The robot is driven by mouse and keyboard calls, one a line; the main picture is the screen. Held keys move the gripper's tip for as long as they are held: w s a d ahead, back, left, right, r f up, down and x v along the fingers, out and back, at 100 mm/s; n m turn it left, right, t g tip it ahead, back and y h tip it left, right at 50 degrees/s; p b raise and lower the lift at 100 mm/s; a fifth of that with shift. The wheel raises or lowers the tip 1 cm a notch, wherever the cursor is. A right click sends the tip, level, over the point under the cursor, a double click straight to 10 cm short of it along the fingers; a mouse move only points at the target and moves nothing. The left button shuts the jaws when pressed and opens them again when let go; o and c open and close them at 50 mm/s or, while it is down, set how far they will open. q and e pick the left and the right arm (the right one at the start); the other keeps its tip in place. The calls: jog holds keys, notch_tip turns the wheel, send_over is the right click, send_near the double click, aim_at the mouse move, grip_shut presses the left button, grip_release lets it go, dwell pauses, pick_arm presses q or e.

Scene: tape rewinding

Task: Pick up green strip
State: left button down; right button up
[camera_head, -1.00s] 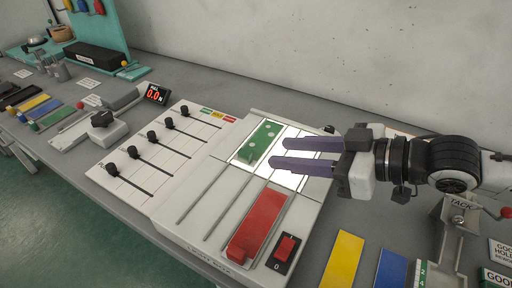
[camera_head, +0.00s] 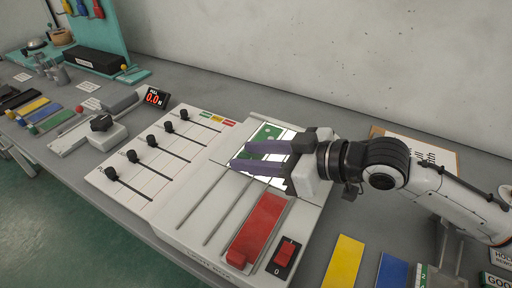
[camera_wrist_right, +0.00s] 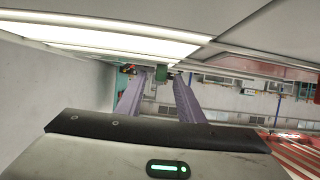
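A green strip with pale dots (camera_head: 264,136) lies on the lit white panel in the head view. My right gripper (camera_head: 233,156) reaches in from the right, low over this panel. Its two purple fingers are apart and hide the strip's near part. In the right wrist view, a small dark green piece (camera_wrist_right: 160,73) shows between or just beyond the fingertips; whether the fingers touch it I cannot tell. Another green strip (camera_head: 48,122) lies among coloured strips at the far left. My left gripper is not in view.
A red slider plate (camera_head: 260,222) and red switch (camera_head: 286,252) are in front of the gripper. Black slider knobs (camera_head: 133,156) stand to the left. Yellow (camera_head: 343,262) and blue (camera_head: 391,270) strips lie at the front right. The wall (camera_head: 330,60) is behind.

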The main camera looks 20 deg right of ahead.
jog(key=shift+a, duration=0.1)
grip_shut()
